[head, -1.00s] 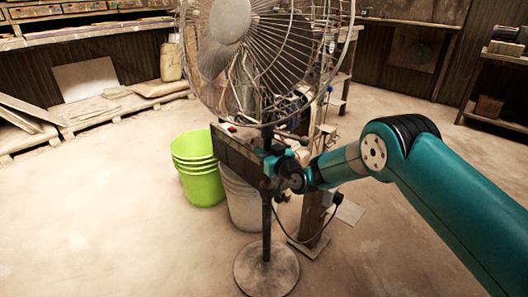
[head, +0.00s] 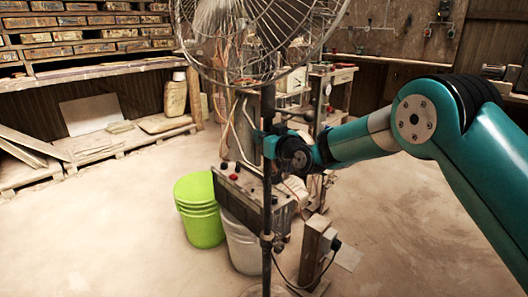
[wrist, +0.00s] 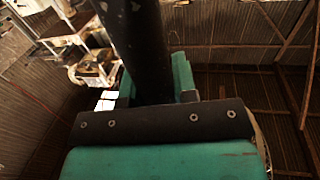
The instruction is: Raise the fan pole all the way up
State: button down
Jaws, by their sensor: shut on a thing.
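The fan's dark pole (head: 267,195) stands upright near the middle of the head view. The wire fan cage (head: 262,40) is at its top, cut off by the frame's upper edge. My gripper (head: 268,147) is shut on the pole from the right, below the cage. A collar with a knob (head: 270,240) sits on the pole well below my gripper. The round base is mostly cut off at the bottom edge. In the wrist view the pole (wrist: 137,45) passes between the teal fingers of my gripper (wrist: 152,88); the contact is partly hidden.
A control box with red buttons (head: 245,185) stands close behind the pole. Green buckets (head: 200,215) and a pale bucket (head: 241,245) stand on the floor to the left. A small wooden post (head: 316,250) with a cable is at right. Open floor lies on both sides.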

jog(key=shift+r, duration=1.7)
jog(key=c, duration=0.9)
grip_release()
jog(key=shift+f, duration=0.1)
jog(key=b+v, duration=0.2)
jog(key=v, duration=1.5)
jog(key=shift+s+b, duration=0.2)
jog(key=shift+b, duration=0.1)
jog(key=shift+d, duration=0.1)
